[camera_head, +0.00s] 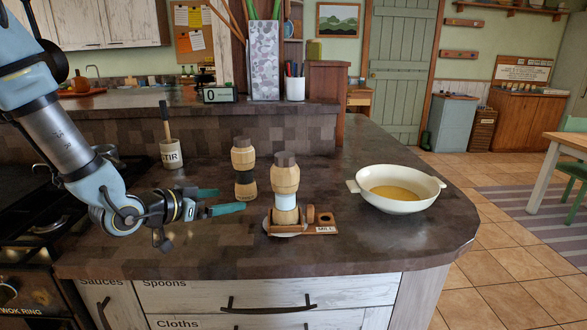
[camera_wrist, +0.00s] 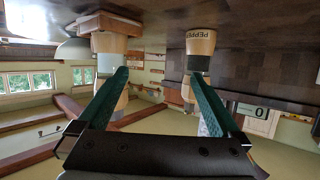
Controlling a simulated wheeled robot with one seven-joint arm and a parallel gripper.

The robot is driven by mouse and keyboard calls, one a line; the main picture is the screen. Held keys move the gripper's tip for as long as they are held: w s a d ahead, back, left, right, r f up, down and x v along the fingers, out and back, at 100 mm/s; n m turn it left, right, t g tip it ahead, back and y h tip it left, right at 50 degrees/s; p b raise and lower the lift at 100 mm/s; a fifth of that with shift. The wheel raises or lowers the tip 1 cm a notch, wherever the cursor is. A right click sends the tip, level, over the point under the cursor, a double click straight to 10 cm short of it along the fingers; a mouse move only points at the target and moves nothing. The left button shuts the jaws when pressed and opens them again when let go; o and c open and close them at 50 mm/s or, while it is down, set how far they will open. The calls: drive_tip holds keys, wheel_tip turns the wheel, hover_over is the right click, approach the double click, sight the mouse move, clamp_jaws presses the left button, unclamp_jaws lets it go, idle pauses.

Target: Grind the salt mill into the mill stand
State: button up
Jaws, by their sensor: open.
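The salt mill (camera_head: 286,180), pale wood with a dark cap and a light band, stands upright at the wooden mill stand (camera_head: 322,219), above a white dish-like part. Whether it is fully seated cannot be told. In the wrist view, which is upside down, the salt mill (camera_wrist: 110,44) is partly hidden behind the left finger. The similar pepper mill (camera_head: 243,158), with a dark band, stands behind and left; its label shows in the wrist view (camera_wrist: 201,41). My gripper (camera_head: 231,199) is open and empty, left of the salt mill, with its green fingers pointing towards it.
A white bowl of yellow liquid (camera_head: 396,194) stands right of the mill stand. A crock marked STIR (camera_head: 172,154) stands behind my gripper. The hob is at left. A raised ledge (camera_head: 230,110) backs the counter. The counter's front right is clear.

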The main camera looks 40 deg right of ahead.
sight(294, 171)
drive_tip(key=s+d+r+g+h, duration=0.1)
drive_tip(key=s, duration=0.1)
drive_tip(key=s+d+r+m+g+h, duration=0.1)
drive_tip(key=s+d+r, duration=0.1)
drive_tip(key=s+d+r+m+g+h, duration=0.1)
drive_tip(key=s+d+r+h, duration=0.1)
drive_tip(key=s, duration=0.1)
drive_tip(key=shift+d+g, duration=0.25)
drive_tip(key=shift+g, duration=0.05)
drive_tip(key=d+p, duration=0.3)
drive_tip(key=d, duration=0.6)
drive_tip(key=shift+s+p, duration=0.1)
drive_tip(key=shift+p, duration=0.25)
drive_tip(key=shift+d+f, duration=0.1)
drive_tip(key=shift+d, duration=0.55)
drive_tip(key=shift+c, duration=0.2)
drive_tip(key=c, duration=1.1)
drive_tip(key=shift+c, duration=0.2)
drive_tip(key=shift+m+g, duration=0.3)
drive_tip(key=shift+m, duration=0.1)
